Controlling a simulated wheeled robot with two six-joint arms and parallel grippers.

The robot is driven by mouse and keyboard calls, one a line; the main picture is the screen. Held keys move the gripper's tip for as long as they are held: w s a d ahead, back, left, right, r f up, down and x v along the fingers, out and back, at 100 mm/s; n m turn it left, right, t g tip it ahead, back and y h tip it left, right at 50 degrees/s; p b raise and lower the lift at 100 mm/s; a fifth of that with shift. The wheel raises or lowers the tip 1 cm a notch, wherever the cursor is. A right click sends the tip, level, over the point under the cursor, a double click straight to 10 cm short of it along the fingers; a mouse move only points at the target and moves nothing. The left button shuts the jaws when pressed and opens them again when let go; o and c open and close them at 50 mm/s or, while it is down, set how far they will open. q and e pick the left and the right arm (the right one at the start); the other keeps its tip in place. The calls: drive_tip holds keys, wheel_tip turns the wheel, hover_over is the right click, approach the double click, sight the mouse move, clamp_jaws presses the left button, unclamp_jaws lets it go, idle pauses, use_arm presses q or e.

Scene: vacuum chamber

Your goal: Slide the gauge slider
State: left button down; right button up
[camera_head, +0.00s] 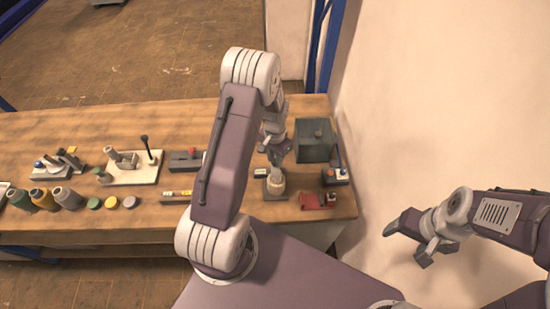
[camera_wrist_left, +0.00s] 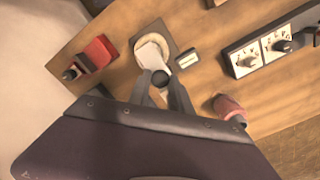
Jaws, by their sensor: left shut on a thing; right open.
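No part is clearly marked as the gauge slider; I cannot tell which fitting it is. My left gripper (camera_head: 279,155) reaches down over a pale round fitting (camera_head: 276,181) on a dark square base at the bench's right part. In the left wrist view, my left gripper (camera_wrist_left: 160,80) is shut on a pale flat piece (camera_wrist_left: 152,54) that overlaps the cream ring (camera_wrist_left: 153,34) of that fitting. The fingers hide part of the grip. My right gripper (camera_head: 406,240) is open and empty, off the bench at the right, near the wall.
A red clamp-like device (camera_head: 317,200) and a grey box (camera_head: 315,140) stand close by. A two-dial panel (camera_wrist_left: 271,45) and a small block (camera_wrist_left: 187,59) lie right of the fitting in the wrist view. Spools (camera_head: 45,199) and a lever plate (camera_head: 131,166) stand at left.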

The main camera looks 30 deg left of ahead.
use_arm(q)
drive_tip(key=shift+r, duration=0.1)
idle(0.6)
wheel_tip(320, 180, up, 5)
drive_tip(key=p, duration=0.3)
drive_tip(key=shift+f, duration=0.2)
drive_tip(key=shift+w+a+f, duration=0.1)
drive_tip(key=shift+f, duration=0.05)
drive_tip(key=c, duration=1.2)
unclamp_jaws()
drive_tip(key=shift+o, duration=0.2)
drive_tip(key=shift+s, duration=0.2)
drive_tip(key=shift+w, duration=0.1)
wheel_tip(320, 180, up, 9)
drive_tip(key=b, duration=0.3)
